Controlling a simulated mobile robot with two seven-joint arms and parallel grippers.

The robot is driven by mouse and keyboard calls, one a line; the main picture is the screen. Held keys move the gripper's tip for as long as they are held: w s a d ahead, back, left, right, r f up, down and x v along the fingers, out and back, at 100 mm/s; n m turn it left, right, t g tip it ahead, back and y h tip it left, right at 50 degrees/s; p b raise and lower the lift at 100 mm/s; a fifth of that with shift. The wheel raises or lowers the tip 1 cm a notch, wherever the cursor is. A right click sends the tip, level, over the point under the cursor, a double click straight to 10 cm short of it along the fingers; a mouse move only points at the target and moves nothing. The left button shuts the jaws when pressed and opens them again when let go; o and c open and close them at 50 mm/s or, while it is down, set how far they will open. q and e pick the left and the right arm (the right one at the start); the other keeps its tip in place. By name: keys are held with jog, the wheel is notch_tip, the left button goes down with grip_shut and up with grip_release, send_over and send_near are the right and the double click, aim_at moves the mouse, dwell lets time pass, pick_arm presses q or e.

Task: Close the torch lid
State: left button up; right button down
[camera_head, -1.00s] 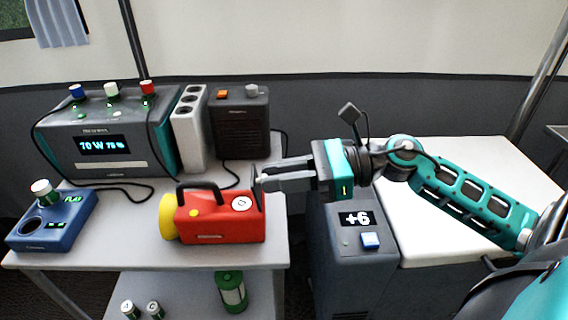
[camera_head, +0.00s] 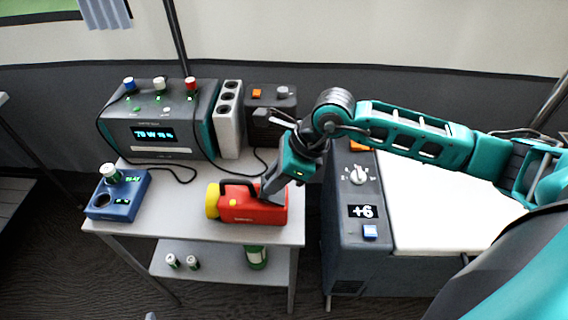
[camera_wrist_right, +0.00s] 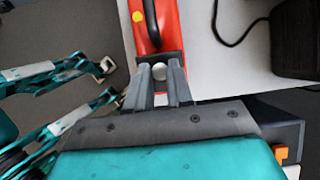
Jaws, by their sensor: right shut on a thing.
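The torch (camera_head: 258,211) lies on the grey table, red with a yellow head at the left and a black handle on top. It also shows in the right wrist view (camera_wrist_right: 171,25). My right gripper (camera_head: 269,191) points down onto the torch's right end. In the right wrist view its two fingers (camera_wrist_right: 160,80) stand on either side of a dark part with a pale round disc, which looks like the torch lid (camera_wrist_right: 159,71). The fingers are shut on it. In the head view the gripper hides the lid, so its exact angle cannot be told.
A blue device (camera_head: 119,196) stands left of the torch. A power unit (camera_head: 160,130), a white socket block (camera_head: 228,120) and a black box (camera_head: 268,105) stand behind it. Cables lie between them. A dark cabinet (camera_head: 345,215) is at the right, across a gap.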

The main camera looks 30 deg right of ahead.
aim_at(263, 183)
jog(key=h, duration=0.1)
jog(key=w+a+g+h, duration=0.1)
jog(key=shift+a+f+g+h+p, duration=0.3)
jog(key=shift+h, duration=0.1)
jog(key=shift+w+a+f+g+h, duration=0.15)
jog(key=shift+f+g+h, duration=0.15)
jog(key=shift+h, duration=0.2)
jog(key=shift+s+a+f+g+h, duration=0.15)
jog(key=shift+f+g+h, duration=0.15)
jog(key=shift+h, duration=0.2)
jog(key=c, duration=1)
grip_release()
jog(key=shift+w, duration=0.1)
jog(key=shift+r, duration=0.15)
notch_tip(263, 183, up, 13)
jog(key=shift+d+f, duration=0.1)
jog(key=shift+f, duration=0.1)
